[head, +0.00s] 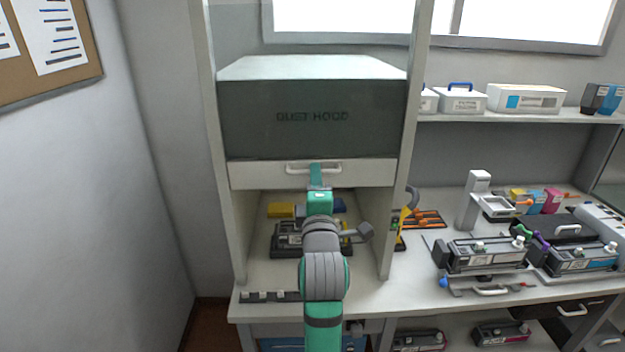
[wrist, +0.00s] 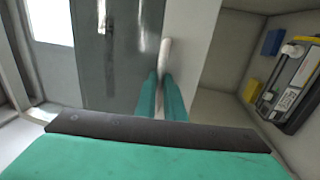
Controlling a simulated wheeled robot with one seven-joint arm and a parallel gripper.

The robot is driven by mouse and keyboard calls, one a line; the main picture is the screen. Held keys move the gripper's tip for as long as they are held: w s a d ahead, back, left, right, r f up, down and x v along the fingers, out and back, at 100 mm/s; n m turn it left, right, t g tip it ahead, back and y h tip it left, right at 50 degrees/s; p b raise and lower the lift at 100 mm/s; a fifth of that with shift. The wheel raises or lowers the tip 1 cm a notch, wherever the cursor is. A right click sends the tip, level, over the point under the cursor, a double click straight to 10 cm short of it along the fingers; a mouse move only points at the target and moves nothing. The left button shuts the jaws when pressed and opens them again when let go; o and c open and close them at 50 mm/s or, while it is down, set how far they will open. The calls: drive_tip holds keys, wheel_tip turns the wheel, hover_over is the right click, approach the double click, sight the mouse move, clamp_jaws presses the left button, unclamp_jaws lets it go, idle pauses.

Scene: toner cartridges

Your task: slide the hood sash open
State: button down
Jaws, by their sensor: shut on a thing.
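The hood sash (head: 312,118) is a dark pane marked "DUST HOOD" with a pale bottom rail (head: 258,173). It stands partly raised, with an open gap below it. A white handle (head: 300,169) runs across the rail; it also shows in the wrist view (wrist: 164,52). My gripper (head: 315,170) is at the middle of the handle. In the wrist view my two teal fingers (wrist: 161,95) are closed around the handle. The part of the handle between the fingers is hidden.
Inside the hood, a dark cartridge unit (head: 288,240) and a yellow block (head: 281,210) sit behind my arm. Side posts (head: 403,150) frame the opening. Right of the hood, the bench holds toner cartridges (head: 487,255) and a grey stand (head: 474,205). A grey wall (head: 150,130) is on the left.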

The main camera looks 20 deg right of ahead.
drive_tip(key=shift+w+a, duration=0.1)
drive_tip(key=shift+a, duration=0.05)
drive_tip(key=c, duration=1.8)
unclamp_jaws()
drive_tip(key=shift+c, duration=0.2)
drive_tip(key=v, duration=1.1)
drive_tip(key=shift+r, duration=0.1)
